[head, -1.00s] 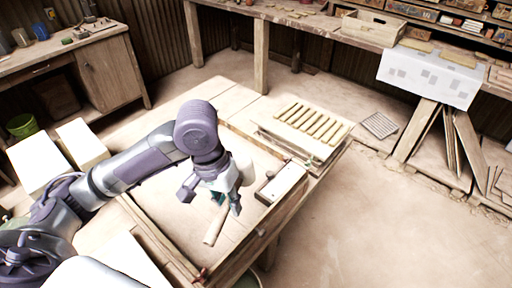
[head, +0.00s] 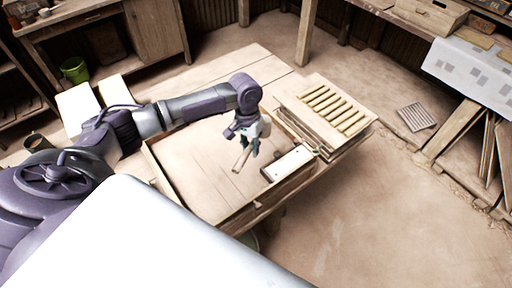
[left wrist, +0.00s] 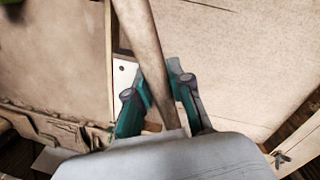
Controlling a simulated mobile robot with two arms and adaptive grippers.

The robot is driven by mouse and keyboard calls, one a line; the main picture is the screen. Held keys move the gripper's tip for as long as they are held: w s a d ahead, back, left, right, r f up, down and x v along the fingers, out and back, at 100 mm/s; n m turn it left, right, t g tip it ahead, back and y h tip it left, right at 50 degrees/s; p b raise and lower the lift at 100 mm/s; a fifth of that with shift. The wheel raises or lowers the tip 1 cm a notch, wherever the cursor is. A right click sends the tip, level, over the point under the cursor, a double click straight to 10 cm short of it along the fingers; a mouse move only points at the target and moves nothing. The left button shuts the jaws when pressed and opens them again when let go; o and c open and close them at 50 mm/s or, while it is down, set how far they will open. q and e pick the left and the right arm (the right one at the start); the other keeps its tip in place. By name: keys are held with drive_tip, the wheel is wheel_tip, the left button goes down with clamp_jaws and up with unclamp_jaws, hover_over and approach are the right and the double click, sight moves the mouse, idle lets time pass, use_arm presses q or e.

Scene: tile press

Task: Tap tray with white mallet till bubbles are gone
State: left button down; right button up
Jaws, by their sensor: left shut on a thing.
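My left gripper (head: 246,147) is shut on a pale wooden handle (head: 239,163), which I take to be the mallet's. In the left wrist view the handle (left wrist: 143,40) runs up from between the teal fingers (left wrist: 158,90) and out of the top edge. No white mallet head can be made out. A white oblong block or tray (head: 288,163) lies on the right side of the framed bench, just right of the gripper and apart from it. I cannot tell whether it is the task's tray; no bubbles can be made out. My right gripper is not in view.
The framed wooden bench (head: 190,175) has a bare middle and raised edges. A board with several yellowish strips (head: 333,108) stands at its back right. A green bucket (head: 74,69) is at left. A grey grid (head: 416,116) lies on the open floor at right.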

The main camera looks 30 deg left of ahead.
use_arm(q)
drive_tip(key=shift+f+b, duration=0.45)
wheel_tip(320, 180, down, 5)
drive_tip(key=b, duration=0.5)
drive_tip(key=shift+r+b, duration=0.1)
drive_tip(key=shift+b, duration=0.2)
drive_tip(key=shift+f, duration=1.7)
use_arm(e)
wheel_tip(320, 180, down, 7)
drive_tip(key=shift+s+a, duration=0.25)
use_arm(q)
wheel_tip(320, 180, up, 4)
drive_tip(key=p, duration=0.5)
drive_tip(key=shift+r, duration=0.15)
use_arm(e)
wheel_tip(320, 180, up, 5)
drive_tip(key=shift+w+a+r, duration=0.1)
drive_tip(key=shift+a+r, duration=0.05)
use_arm(q)
drive_tip(key=shift+f, duration=0.2)
